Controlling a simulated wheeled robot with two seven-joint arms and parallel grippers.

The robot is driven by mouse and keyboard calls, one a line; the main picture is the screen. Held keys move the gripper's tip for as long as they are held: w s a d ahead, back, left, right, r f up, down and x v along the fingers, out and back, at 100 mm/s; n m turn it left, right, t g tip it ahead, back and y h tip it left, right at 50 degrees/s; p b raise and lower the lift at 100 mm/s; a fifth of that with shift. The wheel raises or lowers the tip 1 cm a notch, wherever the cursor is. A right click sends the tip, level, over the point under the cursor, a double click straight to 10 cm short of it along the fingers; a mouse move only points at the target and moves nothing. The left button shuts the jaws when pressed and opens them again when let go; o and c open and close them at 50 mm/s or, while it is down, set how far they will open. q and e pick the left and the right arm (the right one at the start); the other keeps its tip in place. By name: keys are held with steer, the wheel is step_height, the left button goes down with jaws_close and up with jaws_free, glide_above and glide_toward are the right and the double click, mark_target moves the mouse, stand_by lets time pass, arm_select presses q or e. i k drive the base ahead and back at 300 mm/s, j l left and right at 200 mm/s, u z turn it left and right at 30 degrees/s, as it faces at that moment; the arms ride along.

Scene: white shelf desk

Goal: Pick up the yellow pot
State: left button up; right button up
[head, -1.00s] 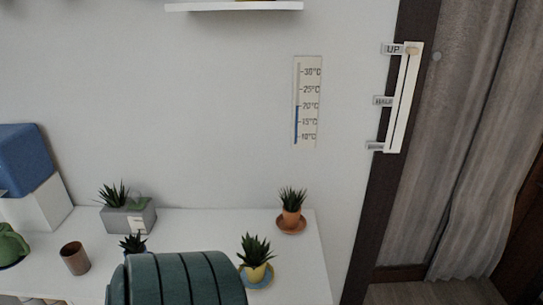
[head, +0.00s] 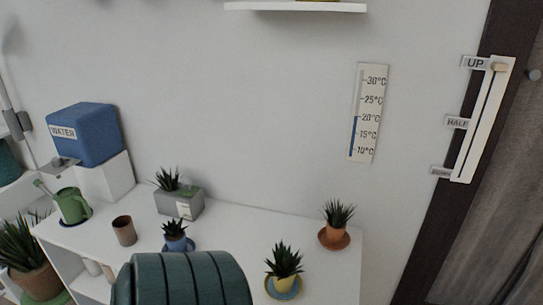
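The yellow pot (head: 284,283) holds a spiky green plant and stands on a blue saucer (head: 272,291) near the front right of the white desk top. A dark green ribbed cylinder, which seems to be part of my own body, fills the bottom middle, just left of the yellow pot. Neither of my grippers shows in the head view.
An orange pot (head: 334,233) on a brown saucer stands behind and right. A blue pot (head: 175,239), a grey planter (head: 182,205), a brown cup (head: 124,231) and a green watering can (head: 71,206) stand to the left. A blue water box (head: 88,132) sits on a white block.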

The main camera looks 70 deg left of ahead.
mark_target(283, 273)
steer(key=i+u, duration=0.1)
steer(key=u, duration=0.35)
steer(key=i+l+u, duration=0.1)
steer(key=u, duration=0.35)
steer(key=i+l+u, duration=0.1)
steer(key=u, duration=0.35)
steer(key=i+l+u, duration=0.15)
steer(key=u, duration=0.3)
steer(key=i+l+u, duration=0.1)
steer(key=l+u, duration=0.2)
steer(key=u, duration=0.15)
steer(key=l+u, duration=0.25)
steer(key=u, duration=0.2)
steer(key=l+u, duration=0.45)
steer(key=i+j, duration=0.05)
steer(key=j, duration=0.05)
